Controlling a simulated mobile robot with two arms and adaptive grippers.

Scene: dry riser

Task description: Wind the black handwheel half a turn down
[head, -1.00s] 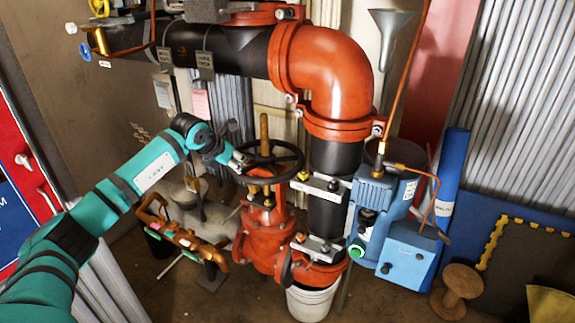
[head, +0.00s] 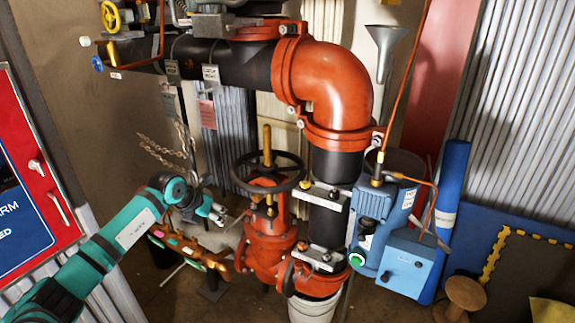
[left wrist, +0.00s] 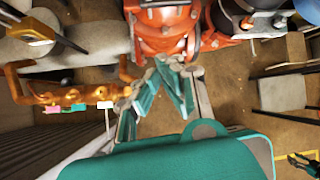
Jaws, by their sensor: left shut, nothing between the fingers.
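The black handwheel (head: 291,182) sits level on top of the red valve (head: 266,238), with a brass-coloured stem rising through its middle. My left gripper (head: 221,214) is shut and empty. It is to the left of the wheel and a little lower in the picture, apart from the rim. In the left wrist view the left fingers (left wrist: 170,82) point toward the red valve body (left wrist: 165,30); the wheel cannot be made out there. A small dark and teal part at the lower right corner looks like my right gripper (left wrist: 304,166); its jaws are too small to read.
A copper-coloured manifold (head: 190,250) lies low under my left arm. The thick black riser and red elbow (head: 335,85) stand right of the wheel, with a blue pump unit (head: 385,220) beyond. A white bucket (head: 313,308) stands below. A red alarm cabinet (head: 35,170) is at far left.

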